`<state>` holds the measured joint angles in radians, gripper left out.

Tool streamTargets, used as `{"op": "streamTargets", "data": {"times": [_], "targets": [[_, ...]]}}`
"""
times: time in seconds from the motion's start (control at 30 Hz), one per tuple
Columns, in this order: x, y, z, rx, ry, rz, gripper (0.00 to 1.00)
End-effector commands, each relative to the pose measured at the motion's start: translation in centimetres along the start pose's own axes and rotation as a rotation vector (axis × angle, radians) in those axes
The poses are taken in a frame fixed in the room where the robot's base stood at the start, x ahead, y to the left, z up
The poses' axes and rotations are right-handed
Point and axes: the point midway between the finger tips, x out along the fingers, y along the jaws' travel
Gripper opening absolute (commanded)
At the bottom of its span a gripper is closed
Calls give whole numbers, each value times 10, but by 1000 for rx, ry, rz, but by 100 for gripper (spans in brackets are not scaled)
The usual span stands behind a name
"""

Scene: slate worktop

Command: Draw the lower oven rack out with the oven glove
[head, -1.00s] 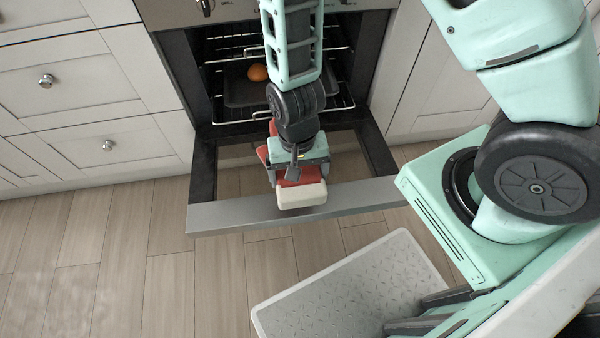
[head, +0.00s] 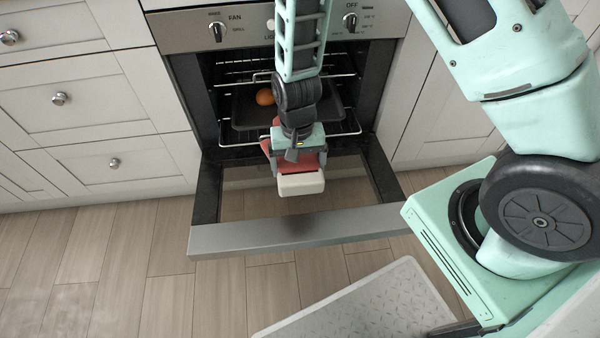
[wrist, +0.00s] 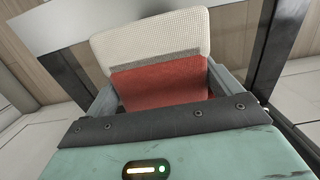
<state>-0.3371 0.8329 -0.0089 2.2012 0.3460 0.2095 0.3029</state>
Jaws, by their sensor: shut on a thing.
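The oven glove, red with a cream cuff (head: 301,184), is held in my gripper (head: 296,165) above the open oven door. In the wrist view the glove's red part (wrist: 160,88) lies between the two grey fingers of my gripper (wrist: 160,72), which is shut on it. The lower oven rack (head: 345,133) is a wire rack inside the oven, below a dark tray (head: 245,112) carrying an orange round item (head: 265,97). My wrist and the glove cover the middle of the rack's front edge, so contact with it cannot be told.
The oven door (head: 245,238) is folded down, with a silver front edge. An upper wire rack (head: 235,78) sits higher in the oven. Cabinets and drawers (head: 85,92) flank the oven. The wooden floor (head: 130,250) at left is clear.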

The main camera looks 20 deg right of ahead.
Motion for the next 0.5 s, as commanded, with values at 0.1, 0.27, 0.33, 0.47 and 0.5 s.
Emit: {"op": "streamTargets", "data": {"times": [0.1, 0.27, 0.33, 0.47, 0.5], "targets": [[0, 0, -12, 2, 2, 0, 29], [10, 0, -19, 1, -1, 1, 29], [15, 0, -19, 1, -1, 1, 29], [22, 0, -20, 1, 0, 1, 29], [23, 0, -20, 1, 0, 0, 29]]}}
